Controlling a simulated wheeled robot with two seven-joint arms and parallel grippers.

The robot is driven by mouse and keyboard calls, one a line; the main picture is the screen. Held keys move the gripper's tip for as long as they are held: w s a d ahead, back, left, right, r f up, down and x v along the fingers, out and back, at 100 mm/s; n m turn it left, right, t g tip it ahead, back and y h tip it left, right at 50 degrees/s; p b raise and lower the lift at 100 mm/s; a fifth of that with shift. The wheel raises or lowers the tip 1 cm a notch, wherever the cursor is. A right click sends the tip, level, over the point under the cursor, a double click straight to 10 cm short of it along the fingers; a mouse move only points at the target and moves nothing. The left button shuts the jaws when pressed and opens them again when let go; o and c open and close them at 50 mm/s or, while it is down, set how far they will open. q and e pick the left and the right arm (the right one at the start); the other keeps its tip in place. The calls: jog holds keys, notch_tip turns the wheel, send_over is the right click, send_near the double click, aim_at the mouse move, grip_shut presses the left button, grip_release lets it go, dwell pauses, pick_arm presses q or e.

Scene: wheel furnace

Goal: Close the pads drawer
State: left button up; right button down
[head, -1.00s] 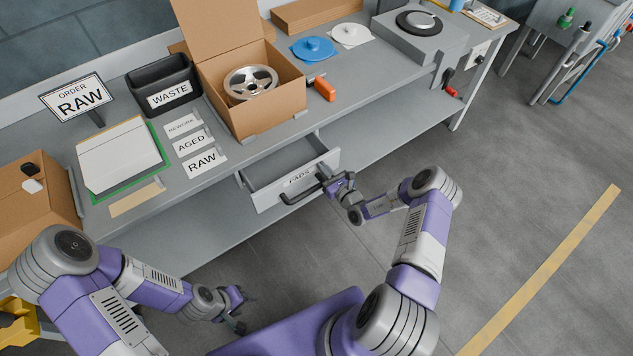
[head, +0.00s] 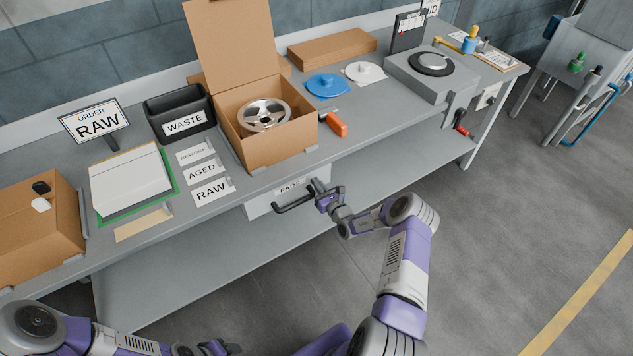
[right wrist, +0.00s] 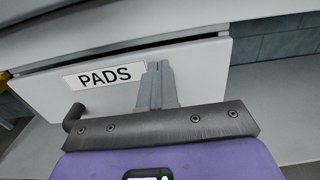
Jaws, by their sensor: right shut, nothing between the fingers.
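The pads drawer (head: 262,206) is under the workbench top, its grey front labelled PADS and fitted with a dark bar handle (head: 295,202). No drawer interior shows in the head view. In the right wrist view the drawer front (right wrist: 205,75) has a dark gap along its top edge. My right gripper (head: 318,190) is shut and empty, its fingertips (right wrist: 160,66) at the drawer front, right of the label; I cannot tell if they touch. My left gripper (head: 217,347) is low at the bottom edge, partly cut off, far from the drawer.
The bench (head: 375,125) carries an open carton (head: 277,152) with a wheel, a waste bin (head: 183,128), label cards and an orange-handled tool (head: 337,124). A lower shelf (head: 190,262) runs beneath the drawer.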

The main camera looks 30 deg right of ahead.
jog(key=s+p, duration=0.3)
jog(key=s, duration=0.9)
jog(key=shift+s, duration=0.15)
jog(key=shift+a, duration=0.1)
jog(key=s+a+n+g+y, duration=0.2)
jog(key=a+n+g+y, duration=0.15)
jog(key=a, duration=0.55)
jog(key=s+a+f+n+g+y, duration=0.1)
jog(key=s+a+n+g+y, duration=0.2)
jog(key=a+n+y, duration=0.35)
jog(key=s+a+n+g+y, duration=0.2)
jog(key=a+g+y, duration=0.15)
jog(key=a, duration=0.65)
jog(key=s+a+n+g+h, duration=0.2)
jog(key=s+n+g+h, duration=0.1)
jog(key=s+n, duration=0.4)
jog(key=s+a+n+g+h, duration=0.3)
jog(key=s+n, duration=0.4)
jog(key=n, duration=0.7)
jog(key=g+h, duration=0.1)
jog(key=h, duration=0.1)
jog(key=shift+s+f+n+h, duration=0.15)
jog(key=shift+s+n+h, duration=0.15)
jog(key=shift+h, duration=0.05)
